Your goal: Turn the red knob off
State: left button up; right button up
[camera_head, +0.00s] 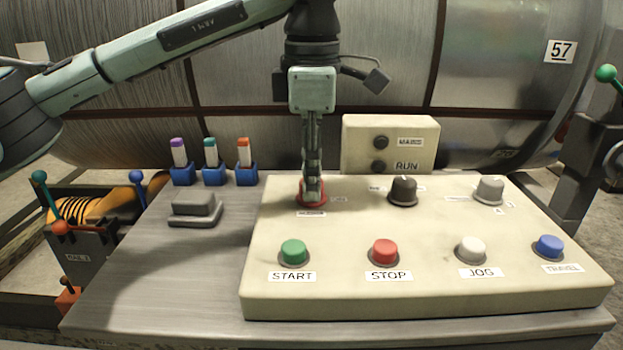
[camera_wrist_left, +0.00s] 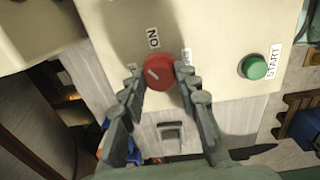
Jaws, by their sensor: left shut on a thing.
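The red knob (camera_head: 312,199) is at the back left of the cream control panel (camera_head: 340,232), mostly hidden by my left gripper (camera_head: 313,188), which points straight down on it. In the left wrist view the knob (camera_wrist_left: 157,72) shows between the two fingers of my left gripper (camera_wrist_left: 160,78). They are closed on its sides. A pale pointer line on the knob slants toward the upper left in that view. An "ON" label (camera_wrist_left: 153,38) is beside the knob; other labels are partly covered by the fingers. My right gripper is not in view.
A black knob (camera_head: 403,190) and a grey knob (camera_head: 489,190) stand right of the red one. Green (camera_head: 294,252), red (camera_head: 384,252), white (camera_head: 471,249) and blue (camera_head: 549,247) buttons line the front. A RUN box (camera_head: 388,145) stands behind; several markers in blue holders (camera_head: 214,174) are left.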

pick_arm(q)
jog(key=n+b, duration=0.1)
jog(key=n, duration=0.3)
jog(key=shift+n, duration=0.3)
jog(key=n+b, duration=0.1)
jog(key=n, duration=0.4)
jog(key=shift+n, duration=0.8)
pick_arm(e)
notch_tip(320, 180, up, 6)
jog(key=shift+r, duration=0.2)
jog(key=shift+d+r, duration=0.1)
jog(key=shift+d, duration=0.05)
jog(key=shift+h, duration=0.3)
pick_arm(q)
jog(key=o, duration=1.2)
jog(key=shift+c, duration=0.2)
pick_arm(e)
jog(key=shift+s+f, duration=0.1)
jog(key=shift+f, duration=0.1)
pick_arm(q)
jog(key=shift+r, duration=0.15)
notch_tip(320, 180, up, 12)
jog(key=shift+d, duration=0.25)
